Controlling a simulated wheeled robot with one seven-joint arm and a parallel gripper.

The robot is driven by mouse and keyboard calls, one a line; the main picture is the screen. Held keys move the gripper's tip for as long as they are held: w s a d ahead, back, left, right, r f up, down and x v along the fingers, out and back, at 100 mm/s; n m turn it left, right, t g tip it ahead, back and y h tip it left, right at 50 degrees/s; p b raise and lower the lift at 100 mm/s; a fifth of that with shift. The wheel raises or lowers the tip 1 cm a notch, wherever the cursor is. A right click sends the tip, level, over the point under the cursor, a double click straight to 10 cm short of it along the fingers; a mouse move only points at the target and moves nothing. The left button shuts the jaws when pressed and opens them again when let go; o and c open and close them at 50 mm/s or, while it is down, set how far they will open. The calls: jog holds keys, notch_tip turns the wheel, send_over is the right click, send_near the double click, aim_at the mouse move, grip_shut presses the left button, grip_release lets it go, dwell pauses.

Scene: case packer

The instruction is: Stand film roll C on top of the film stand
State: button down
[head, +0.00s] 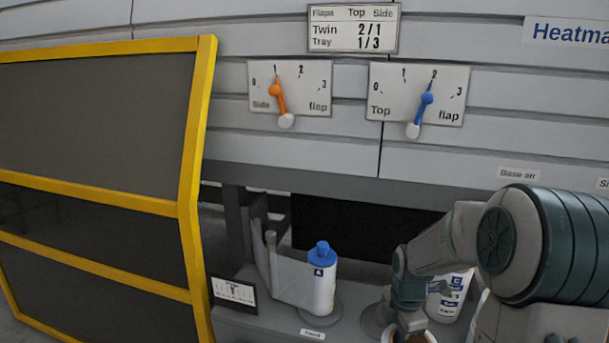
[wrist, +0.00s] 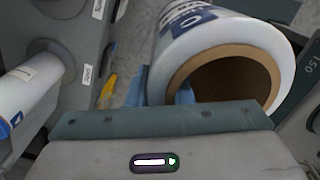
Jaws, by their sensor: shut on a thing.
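A white film roll (wrist: 225,45) with a brown cardboard core fills the upper right of the wrist view, its open end towards the camera. Its blue lettering is partly cut off. My gripper (wrist: 165,90) is shut on the roll's wall, with one blue fingertip outside and one at the core. In the head view my gripper (head: 405,325) is at the bottom edge, and the held roll's brown rim (head: 420,338) shows in part. Grey round bases stand on the bench, one of them (head: 372,320) left of my gripper. I cannot tell which is the film stand.
A roll marked A with a blue cap (head: 320,280) stands left of my gripper, its film running to a post (head: 270,258). Another white roll (head: 450,295) stands behind my arm. A yellow-framed guard (head: 190,180) is at left. A small gauge card (head: 234,293) stands nearby.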

jog(key=w+a+f+m, duration=0.1)
jog(key=a+f+m, duration=0.2)
jog(key=m, duration=0.7)
jog(key=w+a+f+m, duration=0.1)
jog(key=a+f+m, duration=0.2)
jog(key=f+m, duration=0.4)
jog(key=m, duration=0.3)
jog(key=shift+w+f+m, duration=0.2)
jog(key=shift+w+m, duration=0.1)
jog(key=shift+w, duration=0.05)
jog(key=shift+d, duration=0.15)
